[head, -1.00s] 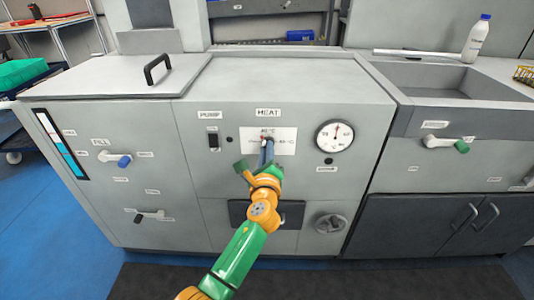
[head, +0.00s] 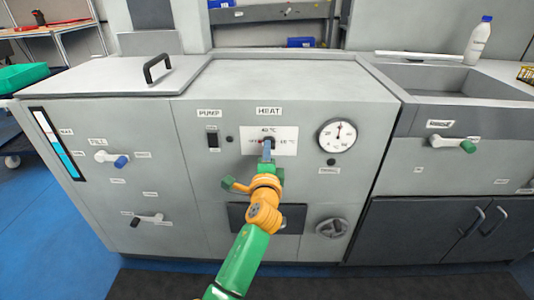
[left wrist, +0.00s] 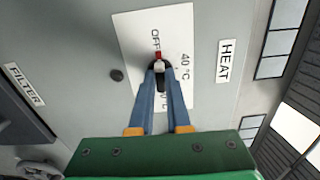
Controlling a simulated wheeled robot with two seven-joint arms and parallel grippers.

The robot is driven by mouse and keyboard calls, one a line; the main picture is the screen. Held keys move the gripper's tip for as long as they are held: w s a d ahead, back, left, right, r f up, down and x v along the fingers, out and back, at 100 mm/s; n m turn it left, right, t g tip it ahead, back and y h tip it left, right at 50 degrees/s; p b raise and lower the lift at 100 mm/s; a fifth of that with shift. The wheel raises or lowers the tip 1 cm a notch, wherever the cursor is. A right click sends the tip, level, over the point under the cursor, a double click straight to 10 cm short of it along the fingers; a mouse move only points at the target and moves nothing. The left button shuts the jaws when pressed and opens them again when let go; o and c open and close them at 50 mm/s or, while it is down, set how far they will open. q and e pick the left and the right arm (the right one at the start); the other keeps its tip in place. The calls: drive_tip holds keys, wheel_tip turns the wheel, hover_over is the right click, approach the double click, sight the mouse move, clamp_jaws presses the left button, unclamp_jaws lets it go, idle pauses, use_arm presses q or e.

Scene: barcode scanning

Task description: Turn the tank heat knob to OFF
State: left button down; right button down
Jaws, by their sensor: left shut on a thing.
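The tank heat knob (left wrist: 159,68) is small and dark with a red tip, on a white dial plate (head: 285,146) under the HEAT label (head: 268,111). In the left wrist view the red tip points up toward the word OFF on the plate, beside the 40 °C mark. My left gripper (head: 267,147) is in front of the plate, and its two blue-grey fingers (left wrist: 160,78) are closed on the knob from either side. The fingers hide part of the knob and of the lower marks. My right gripper is not in view.
A PUMP switch (head: 213,140) is left of the dial plate and a round gauge (head: 337,135) is right of it. Lower down are a dark panel (head: 292,216) and a grey round valve (head: 331,228). A FILTER label (left wrist: 24,84) shows in the left wrist view.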

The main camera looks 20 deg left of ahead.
use_arm(q)
drive_tip(key=shift+f+n, duration=0.15)
drive_tip(key=shift+n, duration=0.15)
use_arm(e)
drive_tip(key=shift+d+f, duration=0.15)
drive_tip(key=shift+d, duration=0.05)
use_arm(q)
drive_tip(key=c, duration=0.9)
unclamp_jaws()
drive_tip(key=p+v, duration=0.1)
drive_tip(key=v, duration=0.6)
drive_tip(key=shift+s, duration=0.1)
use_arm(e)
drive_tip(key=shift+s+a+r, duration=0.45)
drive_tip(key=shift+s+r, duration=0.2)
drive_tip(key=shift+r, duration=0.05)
